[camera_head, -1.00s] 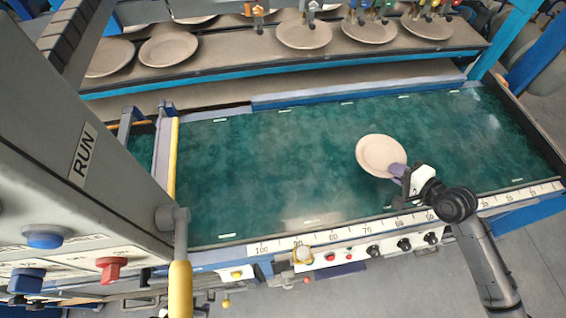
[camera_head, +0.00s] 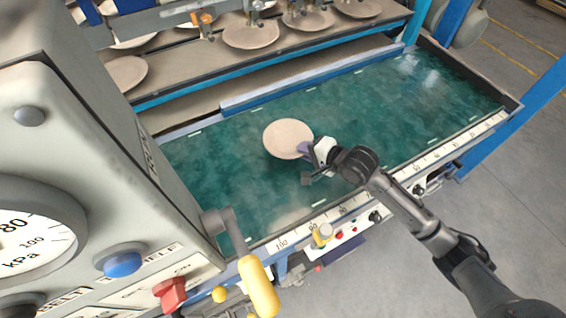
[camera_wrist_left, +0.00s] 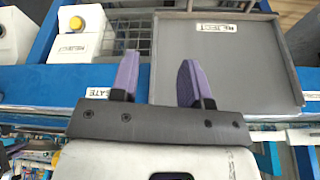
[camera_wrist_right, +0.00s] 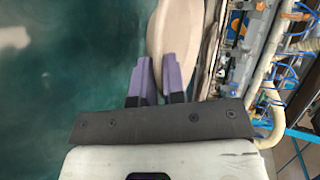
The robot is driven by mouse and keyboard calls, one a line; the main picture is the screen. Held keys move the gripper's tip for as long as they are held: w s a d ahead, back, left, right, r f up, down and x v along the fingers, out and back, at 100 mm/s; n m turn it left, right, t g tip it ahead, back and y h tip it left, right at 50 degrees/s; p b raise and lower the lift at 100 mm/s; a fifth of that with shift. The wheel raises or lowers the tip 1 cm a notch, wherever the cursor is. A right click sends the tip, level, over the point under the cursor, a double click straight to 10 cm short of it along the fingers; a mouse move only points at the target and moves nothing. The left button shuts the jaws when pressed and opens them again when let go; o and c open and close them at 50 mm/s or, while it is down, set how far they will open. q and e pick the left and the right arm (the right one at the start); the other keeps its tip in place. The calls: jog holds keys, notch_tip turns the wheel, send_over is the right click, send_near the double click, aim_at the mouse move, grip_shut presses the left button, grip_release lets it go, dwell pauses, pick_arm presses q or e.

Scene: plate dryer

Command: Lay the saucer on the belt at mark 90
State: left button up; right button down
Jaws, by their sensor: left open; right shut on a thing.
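The saucer (camera_head: 288,137) is a pale beige disc over the left part of the green belt (camera_head: 400,112). My right gripper (camera_head: 308,150) is shut on its near right rim. In the right wrist view the saucer (camera_wrist_right: 176,28) shows as a narrow oval between the purple fingers (camera_wrist_right: 158,75), so it is steep to that camera. I cannot tell whether it touches the belt. A white numbered scale (camera_head: 343,208) runs along the belt's front edge, with 100 at its left end. My left gripper (camera_wrist_left: 157,75) is open and empty, away from the belt.
A grey control box (camera_head: 150,170) with a gauge, a blue button (camera_head: 121,264) and a red switch (camera_head: 172,292) stands at the left. A yellow-handled lever (camera_head: 258,285) juts out beside it. Plates (camera_head: 250,33) lie on the rack behind. The belt's right part is clear.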

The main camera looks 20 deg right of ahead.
jog(key=b, duration=0.1)
send_over(286, 168)
notch_tip(286, 168, down, 3)
jog(key=shift+w+f, duration=0.1)
jog(key=shift+f, duration=0.05)
jog(key=shift+f+b, duration=0.95)
jog(key=shift+f, duration=1.05)
jog(key=c, duration=1.5)
grip_release()
jog(key=shift+f, duration=0.15)
jog(key=shift+d+r, duration=0.1)
jog(key=shift+r, duration=0.15)
jog(key=p+v, duration=0.3)
jog(key=v, duration=0.9)
jog(key=shift+f, duration=0.1)
